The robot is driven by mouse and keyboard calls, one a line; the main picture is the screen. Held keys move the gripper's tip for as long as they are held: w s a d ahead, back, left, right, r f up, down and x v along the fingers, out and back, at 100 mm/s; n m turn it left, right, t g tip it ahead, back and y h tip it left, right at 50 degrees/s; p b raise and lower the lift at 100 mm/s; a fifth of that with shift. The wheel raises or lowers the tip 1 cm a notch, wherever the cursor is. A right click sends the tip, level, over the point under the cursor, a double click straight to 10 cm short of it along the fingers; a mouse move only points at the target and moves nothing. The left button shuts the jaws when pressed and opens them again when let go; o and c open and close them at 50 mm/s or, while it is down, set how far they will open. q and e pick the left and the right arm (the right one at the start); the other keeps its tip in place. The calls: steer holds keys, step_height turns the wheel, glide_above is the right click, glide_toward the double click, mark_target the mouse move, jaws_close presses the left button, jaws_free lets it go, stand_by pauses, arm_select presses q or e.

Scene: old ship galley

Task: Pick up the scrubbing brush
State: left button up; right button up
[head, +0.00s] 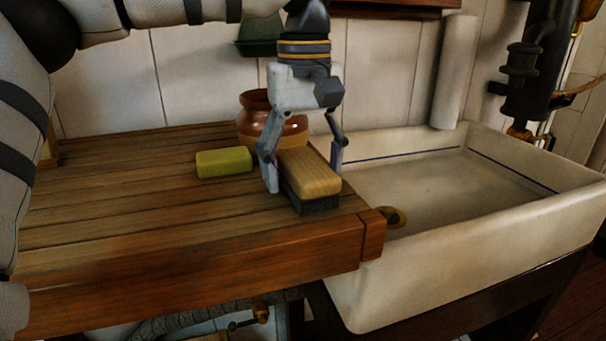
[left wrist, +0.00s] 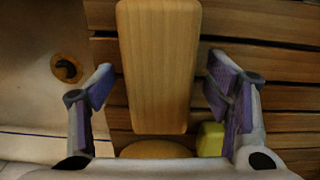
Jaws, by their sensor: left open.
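The scrubbing brush (head: 308,176) has a pale wooden back and dark bristles. It lies bristles down on the slatted wooden counter, near the edge beside the sink. My left gripper (head: 303,176) is open above the counter, with one finger on each side of the brush. In the left wrist view the brush back (left wrist: 158,65) runs lengthwise between the open fingers (left wrist: 165,92), with a gap on both sides. The right gripper is not in view.
A yellow-green sponge or soap block (head: 224,162) lies left of the brush. A brown glazed pot (head: 256,121) stands close behind the gripper. The white sink (head: 440,240) is at the right. The front left of the wooden counter (head: 130,235) is clear.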

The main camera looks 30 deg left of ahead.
arm_select(q)
steer(key=c, duration=1.4)
steer(key=shift+o, duration=0.2)
steer(key=shift+r, duration=0.1)
